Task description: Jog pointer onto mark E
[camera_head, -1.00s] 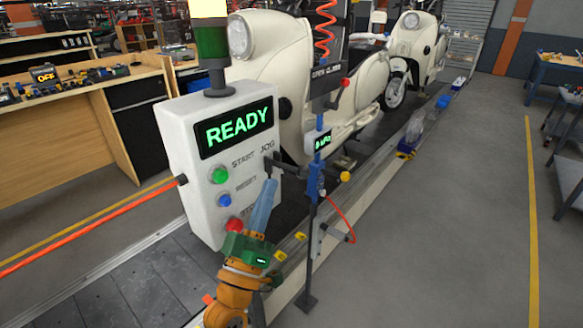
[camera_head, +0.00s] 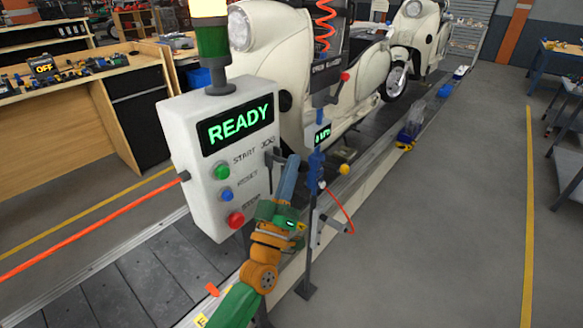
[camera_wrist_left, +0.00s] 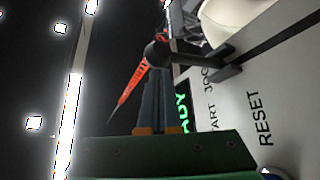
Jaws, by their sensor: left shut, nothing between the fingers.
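The white control box (camera_head: 215,165) reads READY in green and has a dark JOG lever (camera_head: 269,160) on its right side. My left gripper (camera_head: 291,160) has its blue fingers shut and empty, pointing up just right of the lever in the head view. In the left wrist view the shut fingers (camera_wrist_left: 160,103) end by the lever's round black knob (camera_wrist_left: 158,53); whether they touch it I cannot tell. A small orange-red piece (camera_head: 212,290), possibly the pointer, shows at the conveyor edge beside a yellow letter tag (camera_head: 201,320), whose letter I cannot read surely. My right gripper is out of view.
Green START (camera_head: 222,171), blue RESET (camera_head: 226,195) and red STOP (camera_head: 236,219) buttons are on the box front. A blue tool post (camera_head: 315,170) stands close right of my gripper. Cream scooters (camera_head: 280,60) stand along the conveyor.

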